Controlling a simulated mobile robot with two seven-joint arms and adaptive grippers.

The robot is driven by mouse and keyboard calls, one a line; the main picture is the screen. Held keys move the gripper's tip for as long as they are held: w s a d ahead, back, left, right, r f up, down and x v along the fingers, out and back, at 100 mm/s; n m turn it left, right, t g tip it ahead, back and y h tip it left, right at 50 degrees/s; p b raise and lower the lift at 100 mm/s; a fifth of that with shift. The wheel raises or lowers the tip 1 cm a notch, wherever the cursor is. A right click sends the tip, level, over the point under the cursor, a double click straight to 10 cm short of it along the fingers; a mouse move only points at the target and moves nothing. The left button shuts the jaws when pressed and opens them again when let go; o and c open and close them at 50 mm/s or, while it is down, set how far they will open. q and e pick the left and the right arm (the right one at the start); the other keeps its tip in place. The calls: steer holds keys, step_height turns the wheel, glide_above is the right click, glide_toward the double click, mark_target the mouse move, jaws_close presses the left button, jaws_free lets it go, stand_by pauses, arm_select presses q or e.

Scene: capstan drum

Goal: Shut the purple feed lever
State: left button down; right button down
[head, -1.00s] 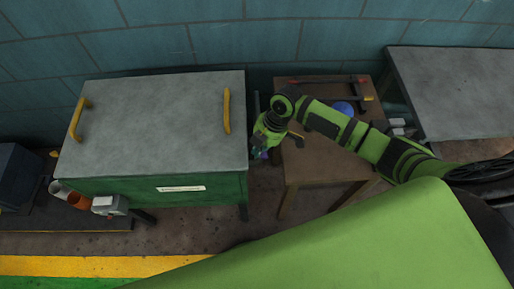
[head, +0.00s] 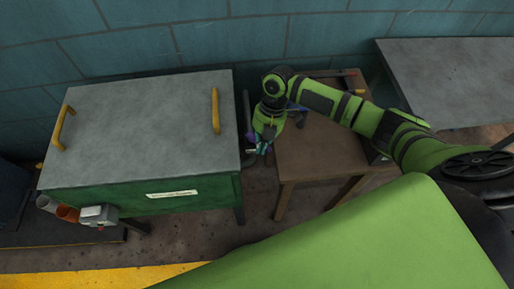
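My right gripper (head: 266,137) points down in the gap between the green cabinet (head: 150,197) and the small brown wooden table. A small purple part (head: 263,149), perhaps the feed lever, shows at the fingertips. The gripper hides most of it, so I cannot tell its position or whether the fingers touch it. The fingers are too small and overlapped to tell open from shut. My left gripper is not in view.
The cabinet has a grey top with two yellow handles (head: 215,111) and a small grey box (head: 98,215) at its front left. The brown table (head: 318,158) stands right of the gripper, partly under my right arm. A grey bench (head: 455,80) is at the far right.

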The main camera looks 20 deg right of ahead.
steer(key=shift+w+d+n+b, duration=0.15)
steer(key=shift+w+d, duration=0.05)
steer(key=shift+d, duration=0.35)
steer(key=shift+w+d+n+b, duration=0.15)
steer(key=shift+d, duration=0.4)
steer(key=shift+w+d+b, duration=0.3)
steer(key=shift+w+d, duration=0.3)
steer(key=shift+d, duration=0.1)
steer(key=shift+w, duration=0.1)
steer(key=shift+r, duration=0.1)
